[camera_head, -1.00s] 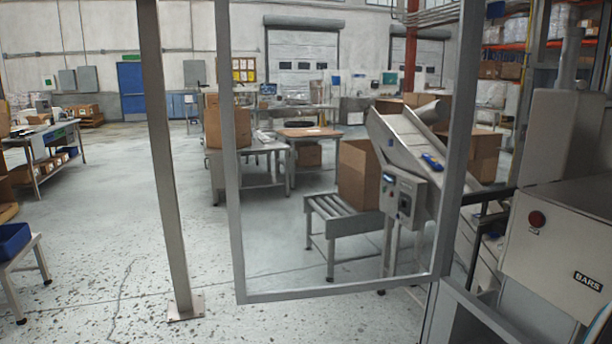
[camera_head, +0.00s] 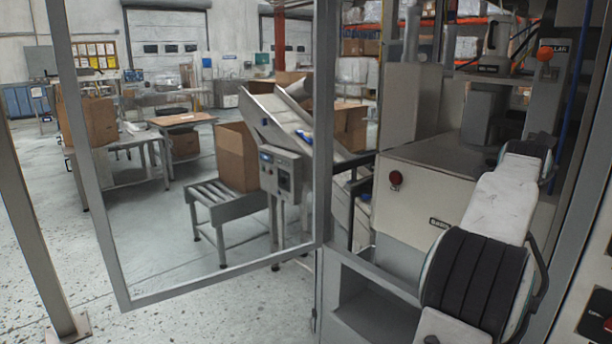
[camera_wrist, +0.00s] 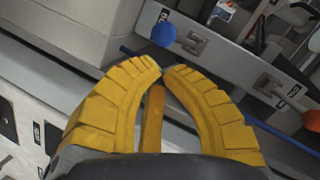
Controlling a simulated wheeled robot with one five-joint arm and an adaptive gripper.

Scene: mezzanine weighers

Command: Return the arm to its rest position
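My gripper (camera_wrist: 163,71) shows in the wrist view as two ribbed yellow fingers. Their tips come together, and nothing clear is held between them. A yellow bar between the fingers lies behind the tips. A white and black jointed link at the right of the head view looks like my arm, reaching up and away. I cannot make out the gripper's fingers in the head view.
A grey machine (camera_head: 430,190) with a red button stands beside the arm. A blue knob (camera_wrist: 163,34) and an orange knob (camera_wrist: 312,121) show near the gripper. A framed panel (camera_head: 215,284) stands at left. Floor is open at lower left.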

